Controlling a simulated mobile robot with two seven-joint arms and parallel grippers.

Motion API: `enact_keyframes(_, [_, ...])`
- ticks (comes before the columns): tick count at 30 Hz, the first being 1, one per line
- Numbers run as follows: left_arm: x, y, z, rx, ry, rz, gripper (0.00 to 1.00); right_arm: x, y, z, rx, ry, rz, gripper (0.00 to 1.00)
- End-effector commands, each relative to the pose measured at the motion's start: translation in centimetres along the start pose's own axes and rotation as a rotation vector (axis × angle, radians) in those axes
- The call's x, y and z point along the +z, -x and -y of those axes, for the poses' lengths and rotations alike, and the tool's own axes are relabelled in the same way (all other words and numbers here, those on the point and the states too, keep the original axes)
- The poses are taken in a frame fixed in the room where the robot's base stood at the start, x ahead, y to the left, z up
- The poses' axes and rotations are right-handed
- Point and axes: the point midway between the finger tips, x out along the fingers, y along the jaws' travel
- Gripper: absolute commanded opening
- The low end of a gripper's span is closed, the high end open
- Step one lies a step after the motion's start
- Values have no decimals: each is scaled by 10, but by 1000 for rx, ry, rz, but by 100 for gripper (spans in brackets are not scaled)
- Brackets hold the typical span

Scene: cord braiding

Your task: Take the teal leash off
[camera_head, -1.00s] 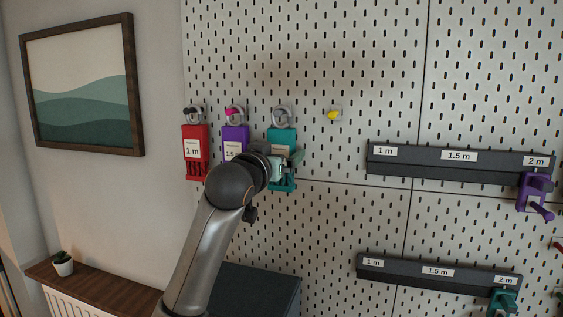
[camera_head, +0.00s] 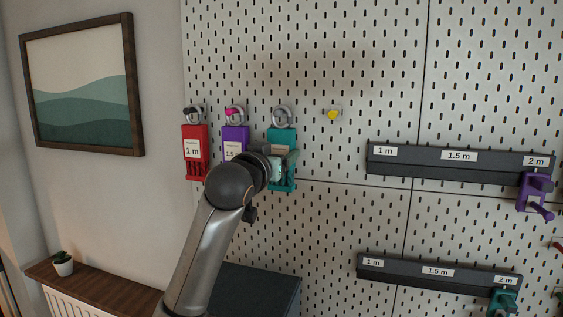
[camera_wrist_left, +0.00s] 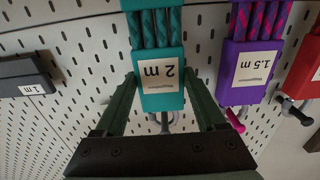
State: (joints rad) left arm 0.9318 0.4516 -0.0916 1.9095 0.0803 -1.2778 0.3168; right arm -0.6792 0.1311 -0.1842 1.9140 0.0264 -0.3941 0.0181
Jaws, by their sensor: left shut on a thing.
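The teal leash (camera_head: 283,137) is a bundle in a teal holder with a white label, hanging by its ring at a hook (camera_head: 282,115) on the pegboard. In the left wrist view the teal leash (camera_wrist_left: 171,99) appears upside down, its label reading 2 m. My left gripper (camera_head: 279,166) is at the leash, shut on it. In the left wrist view its fingers (camera_wrist_left: 163,87) stand on either side of the labelled holder. The gripper and wrist hide part of the leash in the head view. My right gripper is not in view.
A purple 1.5 m leash (camera_head: 235,136) and a red 1 m leash (camera_head: 195,137) hang close to the left. A bare yellow-tipped hook (camera_head: 333,115) is to the right. Two dark labelled rails (camera_head: 440,171) stick out farther right, with purple and teal clamp-like pieces. Pegboard between is clear.

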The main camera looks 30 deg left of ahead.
Motion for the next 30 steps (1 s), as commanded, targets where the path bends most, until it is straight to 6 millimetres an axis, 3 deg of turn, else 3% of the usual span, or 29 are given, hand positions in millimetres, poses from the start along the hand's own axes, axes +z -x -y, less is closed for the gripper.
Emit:
enact_keyframes(4, [0,0,0,0,0,0,6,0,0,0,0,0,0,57])
enact_keyframes(30, [-12,0,0,0,0,-2,5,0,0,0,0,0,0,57])
